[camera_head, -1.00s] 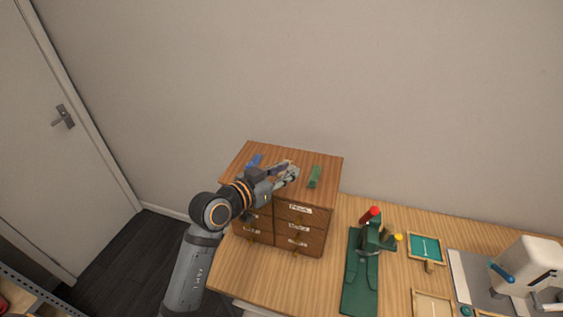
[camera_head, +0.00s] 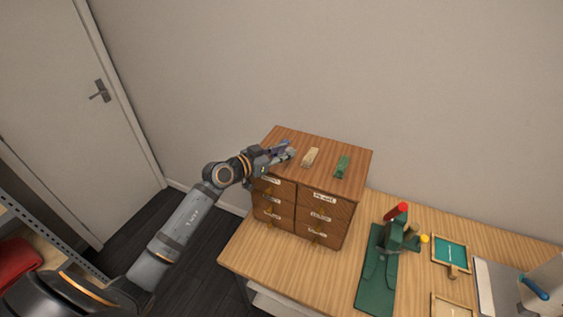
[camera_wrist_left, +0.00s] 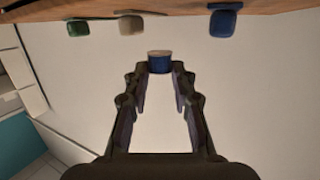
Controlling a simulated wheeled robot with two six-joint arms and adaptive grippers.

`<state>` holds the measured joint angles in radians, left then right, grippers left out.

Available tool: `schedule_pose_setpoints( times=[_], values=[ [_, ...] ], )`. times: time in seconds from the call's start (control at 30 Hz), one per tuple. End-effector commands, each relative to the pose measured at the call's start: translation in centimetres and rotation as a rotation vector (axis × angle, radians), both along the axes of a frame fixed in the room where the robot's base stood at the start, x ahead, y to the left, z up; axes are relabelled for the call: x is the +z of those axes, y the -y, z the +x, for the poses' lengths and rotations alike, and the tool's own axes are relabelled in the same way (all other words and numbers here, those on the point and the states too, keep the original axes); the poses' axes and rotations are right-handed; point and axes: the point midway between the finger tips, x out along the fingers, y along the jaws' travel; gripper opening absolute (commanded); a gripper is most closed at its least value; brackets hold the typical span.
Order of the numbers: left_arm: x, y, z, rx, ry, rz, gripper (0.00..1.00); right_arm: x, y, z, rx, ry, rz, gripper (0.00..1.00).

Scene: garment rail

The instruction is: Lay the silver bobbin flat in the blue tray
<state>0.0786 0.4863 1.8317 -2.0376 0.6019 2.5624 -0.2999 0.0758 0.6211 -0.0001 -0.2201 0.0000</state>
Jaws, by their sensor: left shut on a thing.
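My left gripper (camera_head: 291,156) is over the left part of the wooden cabinet's top, just in front of the small blue tray (camera_head: 285,146), which it partly hides. In the left wrist view the blue tray (camera_wrist_left: 223,22) is at the upper right, apart from the fingers. In the head view the bobbin cannot be made out. My right gripper is not in view.
A cream tray (camera_head: 310,157) and a green tray (camera_head: 341,167) lie to the right on the drawer cabinet (camera_head: 325,205). A green device with a red knob (camera_head: 396,211) stands on the table (camera_head: 295,267). The wall (camera_head: 370,80) is behind.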

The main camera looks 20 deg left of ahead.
Motion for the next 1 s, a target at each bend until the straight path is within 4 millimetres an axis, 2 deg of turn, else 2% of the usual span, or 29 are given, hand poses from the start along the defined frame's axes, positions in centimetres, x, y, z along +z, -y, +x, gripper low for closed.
schedule_pose_setpoints(
  times=[0.17, 0.23, 0.4, 0.77, 0.8, 0.87, 1.0],
  values=[
    [-0.6, -0.4, 0.2, 0.000, 0.000, 0.000, 0.15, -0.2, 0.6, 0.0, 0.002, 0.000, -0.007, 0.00],
    [-1.8, -1.1, 0.6, 0.002, -0.002, 0.000, 0.15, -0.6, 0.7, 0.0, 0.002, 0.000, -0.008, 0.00],
    [-4.1, -0.9, 0.5, 0.001, -0.001, -0.003, 0.15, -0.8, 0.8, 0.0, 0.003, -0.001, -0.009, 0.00],
    [-4.4, -0.8, 0.5, 0.000, 0.000, -0.001, 0.15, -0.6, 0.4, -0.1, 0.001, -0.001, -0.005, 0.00],
    [-4.5, -0.8, 0.5, -0.001, -0.001, -0.001, 0.26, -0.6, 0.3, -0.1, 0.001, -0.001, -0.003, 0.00],
    [-4.5, -0.8, 0.5, -0.001, 0.001, -0.001, 0.34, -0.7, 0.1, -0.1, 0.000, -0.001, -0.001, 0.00],
    [-4.5, -0.8, 0.5, -0.001, 0.000, 0.000, 0.35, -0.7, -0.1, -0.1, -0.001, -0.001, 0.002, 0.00]
  ],
)
